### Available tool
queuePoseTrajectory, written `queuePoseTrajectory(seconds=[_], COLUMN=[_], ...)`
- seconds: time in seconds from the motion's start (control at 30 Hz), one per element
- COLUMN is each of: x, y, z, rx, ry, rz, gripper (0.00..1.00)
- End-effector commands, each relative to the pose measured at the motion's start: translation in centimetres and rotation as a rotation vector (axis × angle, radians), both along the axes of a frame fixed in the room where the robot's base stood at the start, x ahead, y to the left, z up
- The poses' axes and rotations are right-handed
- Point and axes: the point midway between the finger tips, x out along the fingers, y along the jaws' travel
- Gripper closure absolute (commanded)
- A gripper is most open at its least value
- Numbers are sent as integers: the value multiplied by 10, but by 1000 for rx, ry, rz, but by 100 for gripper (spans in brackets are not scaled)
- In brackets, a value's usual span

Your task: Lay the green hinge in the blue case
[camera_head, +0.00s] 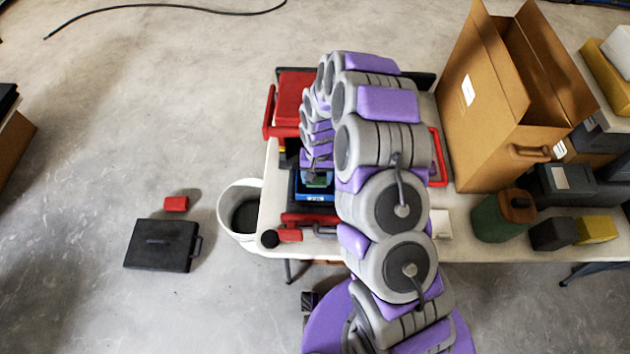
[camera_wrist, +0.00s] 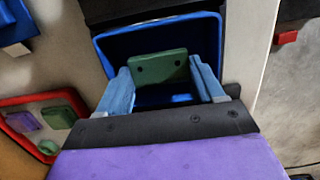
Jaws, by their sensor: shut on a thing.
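The green hinge (camera_wrist: 158,68), a flat plate with dark holes, sits between the two blue-grey fingers of my gripper (camera_wrist: 162,76) in the wrist view. My gripper is shut on it. The blue case (camera_wrist: 106,48) is open and lies under and around the hinge in that view. The hinge is over the case opening; I cannot tell whether it touches the case floor. In the head view the blue case (camera_head: 316,196) shows on the table, left of my arm, which hides part of it and most of my gripper.
A red-rimmed tray (camera_wrist: 62,96) holds purple and green pieces. A red toolbox (camera_head: 293,97) stands behind the case. A cardboard box (camera_head: 490,110) and a green canister (camera_head: 500,218) stand at right. A white bucket (camera_head: 240,192) stands at the table's left edge.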

Motion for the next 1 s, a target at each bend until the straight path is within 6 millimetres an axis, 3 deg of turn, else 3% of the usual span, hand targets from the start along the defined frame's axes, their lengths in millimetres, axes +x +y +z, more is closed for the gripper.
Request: queuePoseTrajectory(seconds=[0.2,0.5,0.53,0.77,1.0], x=[-1,0,0,0,0], y=[5,6,6,1,5], z=[-30,-31,-30,-30,-30], rx=[-9,-8,-8,-2,-8], ry=[4,1,1,1,1], rz=[1,1,1,0,1], gripper=[65,65,30,8,7])
